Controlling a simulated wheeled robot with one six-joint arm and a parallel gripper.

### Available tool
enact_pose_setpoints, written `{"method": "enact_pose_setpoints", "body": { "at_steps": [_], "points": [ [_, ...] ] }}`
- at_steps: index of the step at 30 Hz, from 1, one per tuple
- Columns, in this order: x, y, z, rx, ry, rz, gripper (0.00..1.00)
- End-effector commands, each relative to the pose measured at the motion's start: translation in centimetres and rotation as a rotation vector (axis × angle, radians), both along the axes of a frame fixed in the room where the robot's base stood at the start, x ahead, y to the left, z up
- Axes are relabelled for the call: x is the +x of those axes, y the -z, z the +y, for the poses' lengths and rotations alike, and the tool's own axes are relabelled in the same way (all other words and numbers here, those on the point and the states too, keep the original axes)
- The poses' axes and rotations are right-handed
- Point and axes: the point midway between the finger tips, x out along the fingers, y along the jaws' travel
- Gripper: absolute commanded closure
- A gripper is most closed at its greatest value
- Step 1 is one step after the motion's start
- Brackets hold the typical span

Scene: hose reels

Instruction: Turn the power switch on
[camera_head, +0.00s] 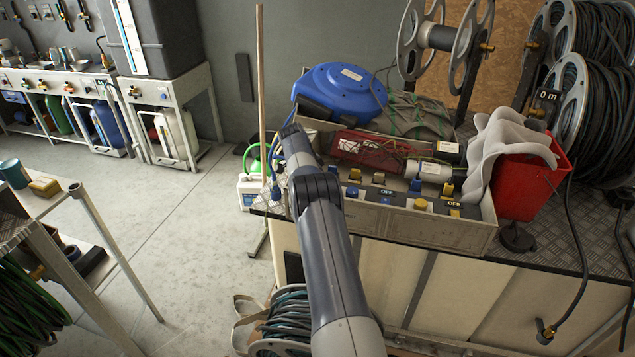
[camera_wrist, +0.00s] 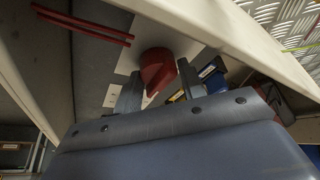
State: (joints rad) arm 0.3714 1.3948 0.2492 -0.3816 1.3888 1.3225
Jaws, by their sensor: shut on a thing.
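A red rotary knob (camera_wrist: 155,66), which looks like the power switch, sits on a pale plate (camera_wrist: 122,66) in the wrist view. My gripper (camera_wrist: 160,82) has a finger on each side of the knob and is shut on it. The markings beside the knob are too small to read, so its setting cannot be told. In the head view my arm reaches to the left end of the grey control box (camera_head: 420,228), and it hides the red knob and my fingers.
The box carries yellow and blue knobs (camera_head: 420,204) with OFF labels. A blue reel (camera_head: 343,88) stands behind it, and a red bin (camera_head: 527,185) with grey cloth (camera_head: 507,145) stands at its right. A wooden pole (camera_head: 261,85) rises at the left.

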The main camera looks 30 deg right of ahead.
Motion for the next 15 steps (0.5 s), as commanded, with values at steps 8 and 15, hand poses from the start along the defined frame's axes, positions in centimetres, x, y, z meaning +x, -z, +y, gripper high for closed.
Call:
{"method": "enact_pose_setpoints", "body": {
  "at_steps": [8, 15],
  "points": [
    [-0.18, 0.08, -0.14, 0.001, 0.003, 0.004, 0.57],
    [-0.09, 0.07, -0.06, 0.001, 0.000, 0.003, 0.41]
  ]
}}
